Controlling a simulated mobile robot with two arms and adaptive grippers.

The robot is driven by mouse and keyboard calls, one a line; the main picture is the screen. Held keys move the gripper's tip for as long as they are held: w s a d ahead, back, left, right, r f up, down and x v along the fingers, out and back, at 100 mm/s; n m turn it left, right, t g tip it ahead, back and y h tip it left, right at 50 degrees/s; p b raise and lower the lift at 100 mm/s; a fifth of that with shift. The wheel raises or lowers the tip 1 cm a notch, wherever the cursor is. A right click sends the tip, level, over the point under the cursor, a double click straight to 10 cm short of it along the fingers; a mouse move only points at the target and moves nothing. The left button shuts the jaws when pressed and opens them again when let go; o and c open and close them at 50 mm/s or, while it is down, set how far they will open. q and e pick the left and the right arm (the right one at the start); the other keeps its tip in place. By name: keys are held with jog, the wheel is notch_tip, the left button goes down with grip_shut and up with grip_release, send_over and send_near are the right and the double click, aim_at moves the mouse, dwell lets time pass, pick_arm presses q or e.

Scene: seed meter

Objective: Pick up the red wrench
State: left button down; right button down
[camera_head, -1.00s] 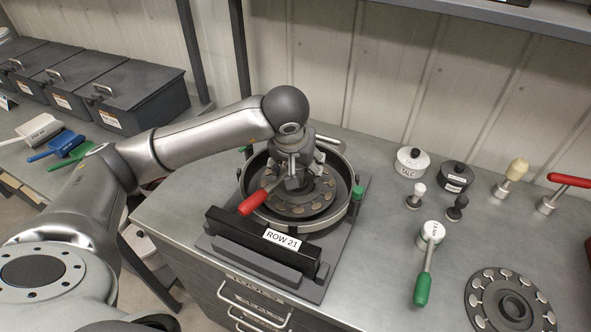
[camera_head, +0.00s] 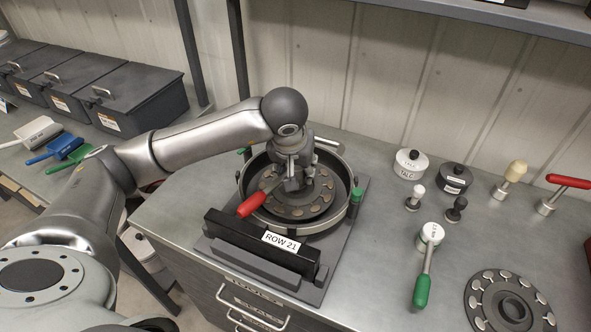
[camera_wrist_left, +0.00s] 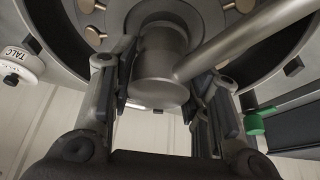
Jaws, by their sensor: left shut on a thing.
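The red wrench (camera_head: 251,205) sits in the round seed meter housing (camera_head: 345,214), its red handle pointing to the lower left over the rim. Its round metal head is over the middle of the seed plate. My left gripper (camera_head: 292,184) points down over the plate centre, shut on the wrench head. In the left wrist view the fingers stand on both sides of the cylindrical head (camera_wrist_left: 160,72), and the shaft (camera_wrist_left: 235,38) runs to the upper right. Whether the head touches the plate is hidden. My right gripper is not in view.
A black bar labelled ROW 21 (camera_head: 225,222) stands in front of the housing.

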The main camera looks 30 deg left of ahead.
pick_arm(q)
jog(key=shift+w+r, duration=0.1)
jog(key=shift+r, duration=0.55)
jog(key=s+a+r+b, duration=0.5)
jog(key=s+a+r, duration=0.4)
jog(key=s+r, duration=0.2)
jog(key=shift+r, duration=0.35)
jog(key=shift+s+d, duration=0.1)
